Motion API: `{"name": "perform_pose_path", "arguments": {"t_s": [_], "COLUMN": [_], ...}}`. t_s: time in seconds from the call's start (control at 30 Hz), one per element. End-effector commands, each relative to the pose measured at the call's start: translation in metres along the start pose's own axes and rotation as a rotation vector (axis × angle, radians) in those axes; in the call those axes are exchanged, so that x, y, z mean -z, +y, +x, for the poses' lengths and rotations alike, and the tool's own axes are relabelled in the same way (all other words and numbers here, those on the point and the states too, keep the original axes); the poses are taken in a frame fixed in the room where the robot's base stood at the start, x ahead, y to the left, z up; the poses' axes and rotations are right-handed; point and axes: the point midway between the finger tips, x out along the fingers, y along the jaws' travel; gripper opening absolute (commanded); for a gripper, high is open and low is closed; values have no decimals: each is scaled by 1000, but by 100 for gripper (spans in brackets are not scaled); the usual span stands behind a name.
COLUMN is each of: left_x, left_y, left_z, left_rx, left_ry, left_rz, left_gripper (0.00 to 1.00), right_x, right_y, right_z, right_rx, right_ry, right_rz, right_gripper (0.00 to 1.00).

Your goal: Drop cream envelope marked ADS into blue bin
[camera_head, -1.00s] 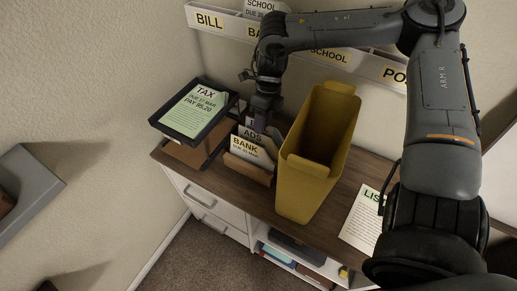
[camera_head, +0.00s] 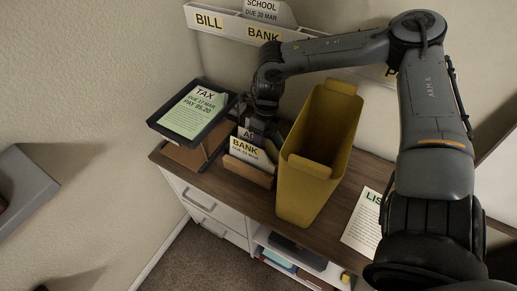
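The cream envelope marked ADS (camera_head: 246,134) stands behind the envelope marked BANK (camera_head: 245,149) in a small brown holder (camera_head: 247,173) on the cabinet top. Only its upper part shows, and its label is partly covered. My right gripper (camera_head: 259,124) points down at the top of the ADS envelope; its fingers are dark and partly hidden, so I cannot tell whether they grip it. No blue bin is in view; a tall yellow bin (camera_head: 305,190) stands open just right of the holder. My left gripper is not in view.
A black tray (camera_head: 160,128) with a TAX sheet (camera_head: 196,112) sits left of the holder. A LIST sheet (camera_head: 362,225) lies right of the bin. A wall rack (camera_head: 233,27) labelled BILL and BANK runs behind. The bin's walls rise close beside my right gripper.

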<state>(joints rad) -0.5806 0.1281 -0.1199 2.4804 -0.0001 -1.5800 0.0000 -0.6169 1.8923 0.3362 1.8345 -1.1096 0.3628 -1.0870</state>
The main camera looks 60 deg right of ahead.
Motion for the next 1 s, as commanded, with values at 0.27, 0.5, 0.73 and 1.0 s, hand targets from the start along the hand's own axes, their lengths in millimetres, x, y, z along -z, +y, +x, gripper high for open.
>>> {"name": "perform_pose_path", "arguments": {"t_s": [0.27,0.5,0.73,1.0], "left_x": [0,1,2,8], "left_y": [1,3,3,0], "left_z": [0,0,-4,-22], "left_rx": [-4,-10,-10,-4], "left_ry": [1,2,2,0], "left_rz": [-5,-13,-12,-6], "left_gripper": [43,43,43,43], "right_x": [0,0,0,1], "right_y": [0,0,1,5], "right_z": [0,0,-5,-28], "right_rx": [0,0,0,1], "right_ry": [0,0,0,-2], "right_rz": [0,0,1,2], "right_gripper": [0,0,0,0]}}
